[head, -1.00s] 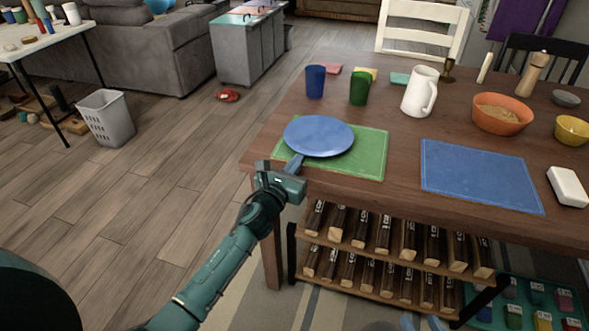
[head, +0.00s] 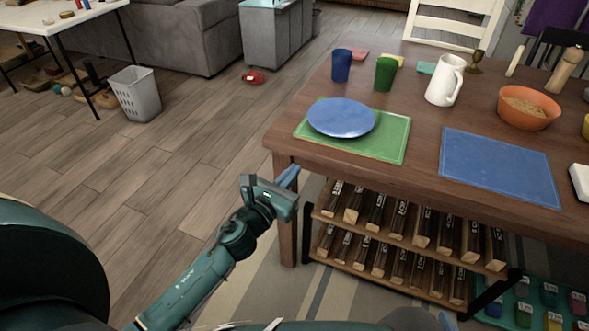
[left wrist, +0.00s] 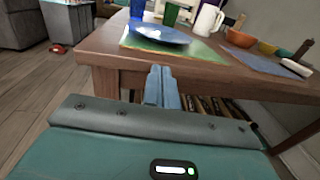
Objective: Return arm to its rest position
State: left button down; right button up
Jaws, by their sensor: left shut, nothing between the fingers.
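My left gripper (head: 288,178) is shut and empty, just off the near left corner of the wooden table (head: 420,184), below the level of its top. In the left wrist view its two blue fingers (left wrist: 162,88) are together in front of the table's edge, with nothing between them. A blue plate (head: 342,117) lies on the green placemat (head: 385,148), apart from the gripper. My right gripper is not seen in either view.
Blue (head: 342,66) and green (head: 385,74) cups, a white pitcher (head: 445,82) and an orange bowl (head: 527,108) stand on the table. Floor at left is open, with a grey basket (head: 136,94).

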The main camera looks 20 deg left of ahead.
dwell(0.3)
